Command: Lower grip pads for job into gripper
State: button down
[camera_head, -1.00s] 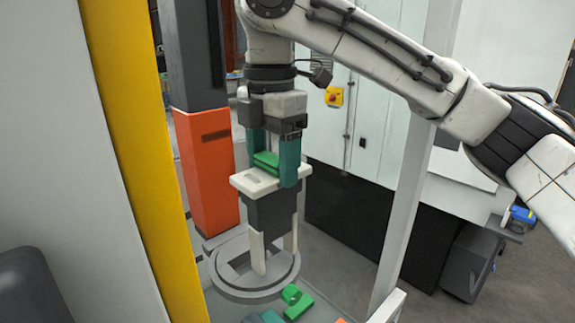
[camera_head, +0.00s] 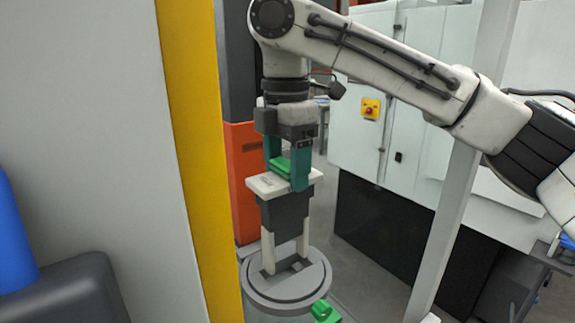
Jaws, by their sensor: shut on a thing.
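My gripper (camera_head: 287,182) is shut on the green grip block (camera_head: 280,167) of the grip pad set, with one teal finger on each side. The set has a white plate (camera_head: 266,187), a dark grey body (camera_head: 284,212) and two pale legs (camera_head: 268,252) hanging down. It is about upright. Below it is a round grey ring-shaped holder (camera_head: 285,302) with a recess in its top. The leg ends show over the recess; I cannot tell whether they touch it or are inside it.
A yellow post (camera_head: 197,150) and an orange column (camera_head: 240,180) stand close on the left. A grey upright (camera_head: 460,190) stands on the right. Green parts (camera_head: 324,312) lie beside the holder. A white cabinet (camera_head: 420,110) is behind.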

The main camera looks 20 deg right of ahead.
aim_at(286, 238)
jog(key=shift+f, duration=0.35)
dwell(0.5)
jog(key=shift+f, duration=0.15)
jog(key=shift+f+b, duration=1.35)
jog(key=shift+f, duration=2.4)
jog(key=shift+f, duration=0.35)
jog(key=shift+f+b, duration=1.15)
jog(key=shift+f, duration=1.3)
jog(key=shift+f, duration=0.25)
jog(key=shift+f+b, duration=0.65)
jog(key=shift+f, duration=1.2)
